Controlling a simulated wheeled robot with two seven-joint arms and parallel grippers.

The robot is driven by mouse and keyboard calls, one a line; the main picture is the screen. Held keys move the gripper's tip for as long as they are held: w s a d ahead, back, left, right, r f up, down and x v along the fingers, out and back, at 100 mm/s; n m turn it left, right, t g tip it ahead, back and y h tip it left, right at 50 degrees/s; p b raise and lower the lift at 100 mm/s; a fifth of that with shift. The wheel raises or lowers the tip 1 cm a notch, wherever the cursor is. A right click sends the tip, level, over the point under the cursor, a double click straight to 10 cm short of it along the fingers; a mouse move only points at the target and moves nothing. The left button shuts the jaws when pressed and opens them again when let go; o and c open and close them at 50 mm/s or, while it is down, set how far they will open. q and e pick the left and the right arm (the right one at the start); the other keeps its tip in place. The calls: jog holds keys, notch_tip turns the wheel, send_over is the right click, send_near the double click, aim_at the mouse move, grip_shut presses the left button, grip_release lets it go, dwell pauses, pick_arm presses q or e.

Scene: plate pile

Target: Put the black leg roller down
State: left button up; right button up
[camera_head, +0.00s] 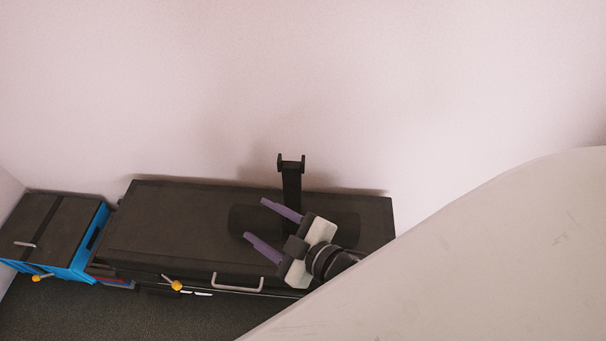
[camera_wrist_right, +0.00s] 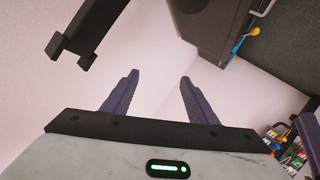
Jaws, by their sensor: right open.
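A black cylinder (camera_head: 243,220), which looks like the leg roller, lies on its side on the lid of a long black chest (camera_head: 170,220). It is dark against the dark lid, and my right gripper hides part of it. My right gripper (camera_head: 254,219) has its two purple fingers spread above the cylinder, with nothing between them. In the right wrist view the gripper (camera_wrist_right: 159,76) is also open and empty, with pale wall behind its fingers.
A black post with a forked top (camera_head: 291,168) stands behind the cylinder, near the wall; a forked black bar (camera_wrist_right: 75,40) shows in the wrist view. A blue-sided box (camera_head: 80,250) stands left of the chest. The chest lid's left half is clear. A large pale surface (camera_head: 480,260) blocks the lower right.

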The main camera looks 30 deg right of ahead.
jog(key=s+d+f+m+g+h, duration=0.1)
jog(key=s+f+m+g, duration=0.4)
jog(key=s+f, duration=0.5)
jog(key=shift+s+d+f+m, duration=0.2)
jog(key=shift+s+d+m, duration=0.55)
jog(key=shift+m, duration=0.35)
jog(key=shift+a, duration=0.1)
jog(key=shift+c, duration=0.4)
